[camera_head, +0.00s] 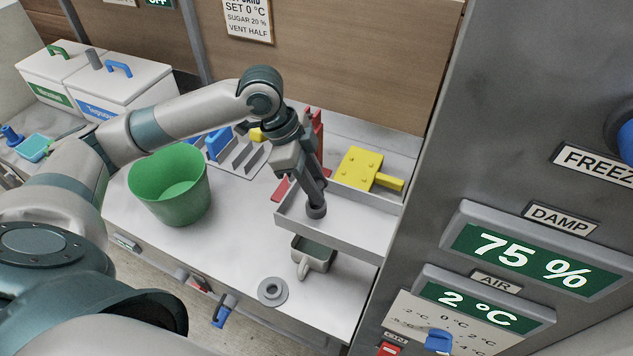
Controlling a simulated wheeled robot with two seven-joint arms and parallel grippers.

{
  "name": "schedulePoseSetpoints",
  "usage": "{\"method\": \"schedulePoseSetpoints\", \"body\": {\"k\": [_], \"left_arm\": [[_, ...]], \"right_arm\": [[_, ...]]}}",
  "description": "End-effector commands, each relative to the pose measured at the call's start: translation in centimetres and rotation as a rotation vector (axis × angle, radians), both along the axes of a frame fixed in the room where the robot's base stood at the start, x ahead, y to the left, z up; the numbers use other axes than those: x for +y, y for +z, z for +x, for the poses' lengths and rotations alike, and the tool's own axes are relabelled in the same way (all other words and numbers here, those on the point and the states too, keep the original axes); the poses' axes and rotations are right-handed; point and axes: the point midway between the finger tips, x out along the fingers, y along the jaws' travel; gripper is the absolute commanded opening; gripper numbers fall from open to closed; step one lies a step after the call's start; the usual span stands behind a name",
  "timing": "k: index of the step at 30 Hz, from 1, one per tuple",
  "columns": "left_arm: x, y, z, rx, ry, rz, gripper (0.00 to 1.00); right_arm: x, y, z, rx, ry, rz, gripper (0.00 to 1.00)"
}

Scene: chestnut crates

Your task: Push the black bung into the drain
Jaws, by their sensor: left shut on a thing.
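My left gripper (314,193) reaches down from above into a shallow grey-white basin (367,234) on the worktop. It is shut on the black bung (316,211), a short dark cylinder that stands roughly upright below the fingertips, at the basin's floor. No drain opening shows in the basin; the gripper and bung cover part of its floor. I cannot tell whether the bung sits in the drain or only above or on the floor. My right gripper is not in view.
A grey jug (313,255) stands at the basin's front side. A grey ring-shaped disc (271,291) lies nearer. A green bucket (170,190) stands left. A yellow block with a handle (360,168) is behind the basin. A tall grey cabinet (480,130) bounds the right.

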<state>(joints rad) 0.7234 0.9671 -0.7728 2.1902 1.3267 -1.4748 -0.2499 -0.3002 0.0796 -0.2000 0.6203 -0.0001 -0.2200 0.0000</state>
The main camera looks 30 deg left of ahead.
Motion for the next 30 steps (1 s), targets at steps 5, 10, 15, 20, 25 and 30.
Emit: {"method": "schedulePoseSetpoints", "body": {"k": [5, 10, 15, 20, 25, 30], "left_arm": [[0.0, -0.5, 0.0, 0.001, 0.000, -0.001, 0.00], [0.0, -0.9, 0.0, 0.001, 0.000, -0.001, 0.00], [0.0, -1.3, 0.0, 0.001, 0.000, -0.001, 0.00], [0.0, -1.7, 0.0, 0.001, 0.001, 0.000, 0.00], [0.0, -2.1, 0.0, 0.000, 0.001, 0.000, 0.00], [0.0, -2.6, 0.0, 0.000, 0.001, 0.000, 0.00]], "right_arm": [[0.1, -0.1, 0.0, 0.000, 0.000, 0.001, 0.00], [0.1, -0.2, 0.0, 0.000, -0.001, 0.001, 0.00], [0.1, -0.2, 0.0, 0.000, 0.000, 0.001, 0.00], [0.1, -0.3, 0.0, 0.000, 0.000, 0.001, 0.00], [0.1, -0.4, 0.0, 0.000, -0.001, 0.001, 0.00], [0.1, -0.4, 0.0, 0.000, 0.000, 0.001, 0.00]]}}
